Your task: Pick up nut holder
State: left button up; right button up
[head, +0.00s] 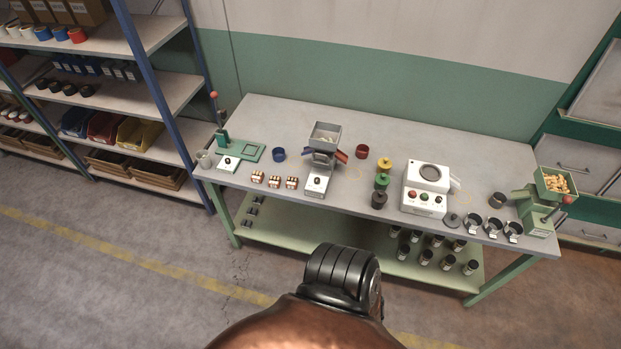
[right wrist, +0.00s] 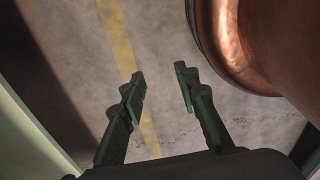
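No single object is plainly the nut holder. A green hopper (head: 554,183) heaped with small golden pieces stands at the table's right end. A grey hopper (head: 325,137) with pale pieces inside stands on a white base near the table's middle. Several dark cups with light bands stand by the right front edge, one of them a banded cup (head: 472,224). My right gripper (right wrist: 161,82) shows in the right wrist view, open and empty above the floor, away from the table top. My left gripper is in neither view.
The long grey table (head: 265,112) holds a white machine (head: 427,188), a green press stand (head: 240,151), coloured rings and small boxes. Several dark cylinders stand on its lower shelf (head: 330,233). A loaded shelf rack (head: 160,90) is at left. The floor in front is clear.

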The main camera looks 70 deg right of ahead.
aim_at(292, 184)
jog(key=z, duration=0.95)
jog(key=i, duration=0.8)
jog(key=z, duration=0.9)
